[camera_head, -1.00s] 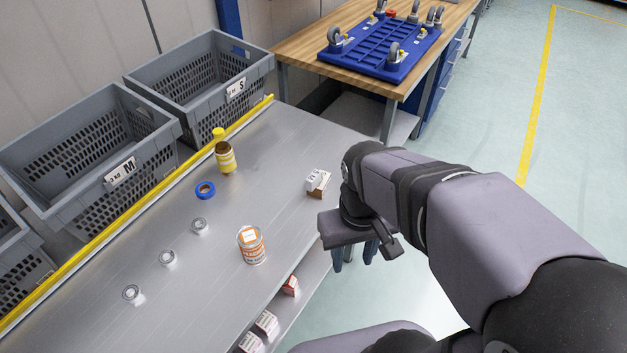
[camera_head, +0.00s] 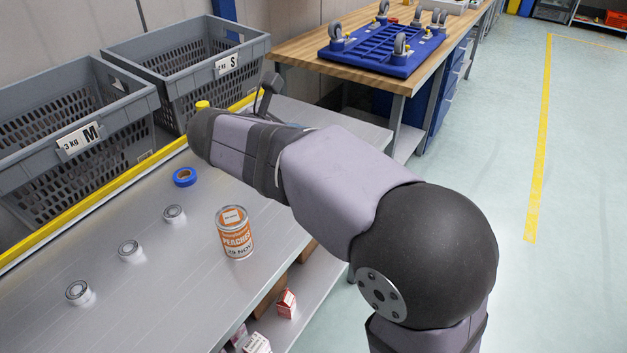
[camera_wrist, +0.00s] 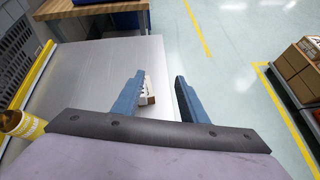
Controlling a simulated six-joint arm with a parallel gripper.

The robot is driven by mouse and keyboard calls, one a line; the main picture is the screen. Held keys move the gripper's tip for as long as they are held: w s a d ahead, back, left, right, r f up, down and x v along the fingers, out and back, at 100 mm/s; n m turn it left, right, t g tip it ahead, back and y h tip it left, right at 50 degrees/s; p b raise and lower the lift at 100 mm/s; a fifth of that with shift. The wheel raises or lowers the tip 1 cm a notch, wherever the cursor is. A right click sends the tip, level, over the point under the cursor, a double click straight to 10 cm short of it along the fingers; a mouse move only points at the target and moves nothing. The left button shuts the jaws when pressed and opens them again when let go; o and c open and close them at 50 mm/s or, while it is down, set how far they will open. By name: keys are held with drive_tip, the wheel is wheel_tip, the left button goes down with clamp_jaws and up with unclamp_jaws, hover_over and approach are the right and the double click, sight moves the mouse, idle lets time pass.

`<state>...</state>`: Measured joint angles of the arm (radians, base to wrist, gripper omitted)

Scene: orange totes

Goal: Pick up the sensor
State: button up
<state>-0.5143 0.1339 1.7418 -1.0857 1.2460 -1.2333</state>
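A small white and brown item (camera_wrist: 149,91), possibly the sensor, lies on the grey metal table (camera_wrist: 95,70) in the wrist view. It shows in the gap between my fingers, close to the left finger. My gripper (camera_wrist: 159,76) is open, with its two blue fingers apart and nothing held. Whether a finger touches the item cannot be told. In the head view my arm hides the item and my fingers.
On the table (camera_head: 165,285) stand a peaches can (camera_head: 235,236), a blue tape roll (camera_head: 185,177) and three small silver cans (camera_head: 130,250). A yellow bottle (camera_wrist: 22,123) is left of my gripper. Grey crates (camera_head: 150,120) line the yellow-edged back. A blue dolly (camera_head: 380,50) lies on the wooden bench.

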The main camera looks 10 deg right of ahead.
drive_tip(key=w+a+n+t+b, duration=0.2)
drive_tip(key=w+a+n+b, duration=0.1)
wheel_tip(320, 180, down, 8)
drive_tip(key=p, duration=0.1)
drive_tip(key=shift+h, duration=0.3)
drive_tip(key=shift+f+x, duration=0.1)
drive_tip(key=shift+x, duration=1.65)
drive_tip(key=shift+f+x, duration=0.15)
drive_tip(key=shift+x, duration=1.6)
drive_tip(key=shift+s, duration=0.15)
drive_tip(key=shift+r, duration=0.1)
clamp_jaws()
